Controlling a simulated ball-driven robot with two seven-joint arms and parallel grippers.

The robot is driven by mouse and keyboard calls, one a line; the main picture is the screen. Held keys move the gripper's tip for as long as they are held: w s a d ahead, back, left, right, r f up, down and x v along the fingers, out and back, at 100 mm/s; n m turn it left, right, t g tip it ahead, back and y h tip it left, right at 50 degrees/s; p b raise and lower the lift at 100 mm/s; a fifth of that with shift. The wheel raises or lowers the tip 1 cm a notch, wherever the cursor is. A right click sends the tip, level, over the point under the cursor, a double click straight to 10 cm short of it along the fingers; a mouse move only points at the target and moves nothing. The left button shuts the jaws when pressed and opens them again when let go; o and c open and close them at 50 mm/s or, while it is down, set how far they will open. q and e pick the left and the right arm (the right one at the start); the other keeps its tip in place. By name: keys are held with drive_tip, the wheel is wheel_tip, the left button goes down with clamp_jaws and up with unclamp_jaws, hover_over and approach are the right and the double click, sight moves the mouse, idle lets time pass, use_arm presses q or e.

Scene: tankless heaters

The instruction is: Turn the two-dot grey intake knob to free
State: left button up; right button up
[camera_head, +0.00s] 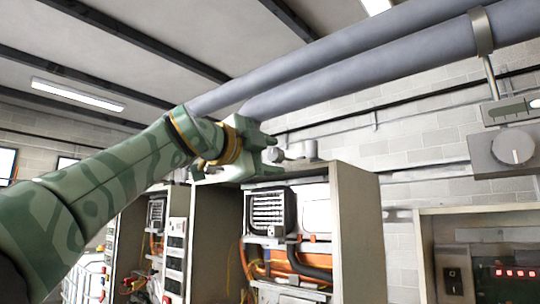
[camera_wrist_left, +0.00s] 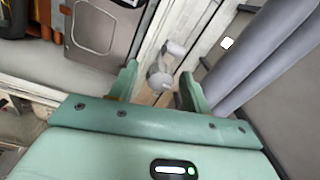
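My left gripper (camera_head: 258,152) reaches in from the left, at the top of an open grey heater cabinet (camera_head: 358,235). In the left wrist view its two green fingers (camera_wrist_left: 157,74) stand apart. A small grey knob-like fitting (camera_wrist_left: 160,79) shows between or just beyond them; I cannot tell whether they touch it. In the head view grey fittings (camera_head: 303,150) show just right of the gripper, on the cabinet top. A large round grey knob (camera_head: 513,146) with a white pointer line sits on a box at the far right. I cannot make out two dots on either. My right gripper is out of view.
Two thick grey pipes (camera_head: 390,52) run overhead, close above the gripper. A small plate (camera_head: 510,110) with a green strip sits above the large knob. A panel with a black switch (camera_head: 453,281) and red display is at lower right. More open cabinets stand at left.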

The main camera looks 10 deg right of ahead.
use_arm(q)
drive_tip(key=b+v, duration=1.4)
drive_tip(key=v, duration=0.2)
drive_tip(key=shift+a+f, duration=0.1)
drive_tip(key=shift+a, duration=0.05)
